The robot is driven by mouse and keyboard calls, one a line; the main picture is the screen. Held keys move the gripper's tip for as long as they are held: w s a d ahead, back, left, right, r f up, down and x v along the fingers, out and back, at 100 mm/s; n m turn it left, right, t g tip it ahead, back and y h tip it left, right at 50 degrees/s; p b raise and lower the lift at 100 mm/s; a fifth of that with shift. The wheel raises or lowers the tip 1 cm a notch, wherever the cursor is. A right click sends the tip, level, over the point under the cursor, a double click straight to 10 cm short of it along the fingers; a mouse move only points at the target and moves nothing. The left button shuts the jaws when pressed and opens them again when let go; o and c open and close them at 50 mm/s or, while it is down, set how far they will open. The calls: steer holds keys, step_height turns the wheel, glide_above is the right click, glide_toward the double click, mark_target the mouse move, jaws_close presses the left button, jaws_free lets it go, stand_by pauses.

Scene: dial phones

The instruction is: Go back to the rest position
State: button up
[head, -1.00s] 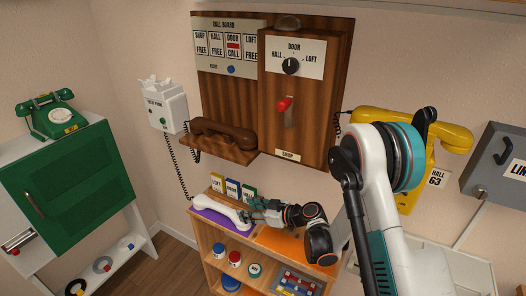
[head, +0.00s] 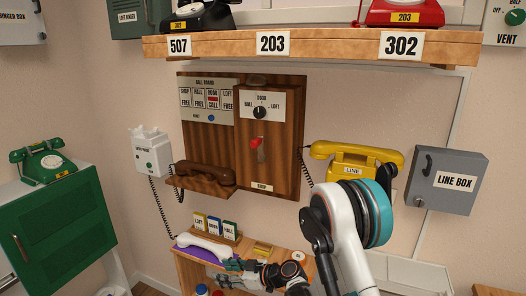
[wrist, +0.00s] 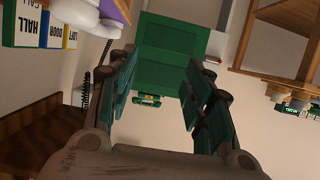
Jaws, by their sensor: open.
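My gripper (head: 234,266) is low in the head view, just below and right of the right end of the white handset (head: 205,247). The handset lies on a purple mat (head: 187,254) on top of the wooden shelf unit. In the wrist view my gripper (wrist: 160,82) has its two green-padded fingers spread wide, with nothing between them. Through the gap the green cabinet (wrist: 172,50) shows in the distance. The white handset (wrist: 90,18) shows at the upper left, outside the fingers. I cannot tell the exact gap between gripper and handset.
The shelf unit (head: 190,276) is close beside my gripper. The wooden call board (head: 270,150) with its brown handset (head: 205,172) is on the wall above. A yellow phone (head: 355,163) and a grey line box (head: 447,181) are right. A high shelf (head: 340,48) carries phones.

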steer(key=s+d+r+m+h, duration=0.35)
steer(key=d+r, duration=0.35)
steer(key=r, duration=0.3)
steer(key=s+d+r+m+h, duration=0.2)
steer(key=s+d+r+m, duration=0.15)
steer(key=d+r, duration=0.5)
steer(key=s+d+r+m+t+h, duration=0.1)
steer(key=s+d+r+m+h, duration=0.2)
steer(key=s+d, duration=0.5)
steer(key=s+d+r+m+h, duration=0.3)
steer(key=s+d, duration=0.6)
steer(key=s, duration=0.7)
steer(key=shift+r+t+h, duration=0.4)
steer(key=shift+r+h, duration=0.1)
steer(key=shift+h, duration=0.15)
